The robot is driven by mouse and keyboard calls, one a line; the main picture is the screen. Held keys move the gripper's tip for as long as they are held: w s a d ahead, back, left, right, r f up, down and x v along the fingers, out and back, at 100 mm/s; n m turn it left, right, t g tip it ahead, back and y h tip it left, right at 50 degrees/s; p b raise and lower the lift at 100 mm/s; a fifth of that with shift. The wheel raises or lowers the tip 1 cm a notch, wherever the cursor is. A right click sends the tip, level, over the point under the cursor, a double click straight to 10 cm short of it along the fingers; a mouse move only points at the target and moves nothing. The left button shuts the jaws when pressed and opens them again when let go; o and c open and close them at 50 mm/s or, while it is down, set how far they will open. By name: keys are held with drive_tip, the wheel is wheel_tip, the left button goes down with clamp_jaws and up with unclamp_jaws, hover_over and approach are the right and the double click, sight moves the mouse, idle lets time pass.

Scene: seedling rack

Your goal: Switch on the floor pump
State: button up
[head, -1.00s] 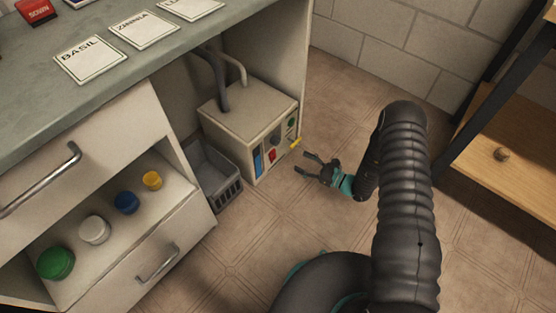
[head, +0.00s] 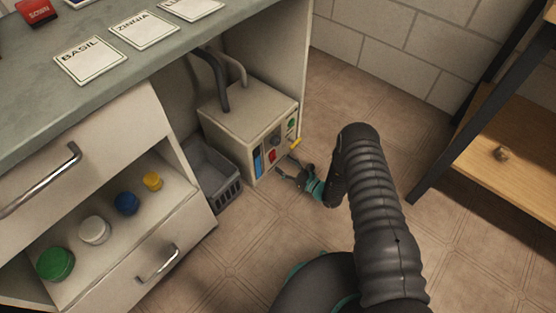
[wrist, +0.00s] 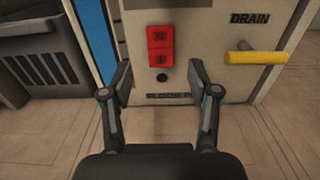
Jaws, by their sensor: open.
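The floor pump (head: 246,112) is a beige box on the floor under the bench, with two hoses at its top. In the wrist view its front panel (wrist: 201,60) carries a red rocker switch (wrist: 160,46) with two parts, and a small dark round knob or hole below it. A yellow lever (wrist: 257,57) marked DRAIN is to the right, and a blue strip (wrist: 91,40) to the left. My gripper (wrist: 158,84) is open and empty, low in front of the panel, with its fingertips either side below the switch. In the head view my gripper (head: 289,170) is close to the panel's lower part.
A grey basket (head: 212,172) stands left of the pump; its slatted side also shows in the wrist view (wrist: 40,65). A bench with drawers and colored-lid jars is at the left. A wooden shelf (head: 510,150) is at the right. The floor between is clear.

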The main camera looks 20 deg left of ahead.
sight(273, 158)
drive_tip(key=shift+x, duration=2.15)
clamp_jaws()
drive_tip(key=f+y+b, duration=0.1)
drive_tip(key=b, duration=0.3)
drive_tip(key=shift+a+f+t+y+b, duration=0.1)
drive_tip(key=shift+t+y+b, duration=0.4)
drive_tip(key=shift+b, duration=0.55)
drive_tip(key=shift+y+b, duration=0.3)
drive_tip(key=shift+b, duration=0.15)
drive_tip(key=c, duration=1.1)
unclamp_jaws()
drive_tip(key=shift+r, duration=0.25)
drive_tip(key=shift+c, duration=0.2)
clamp_jaws()
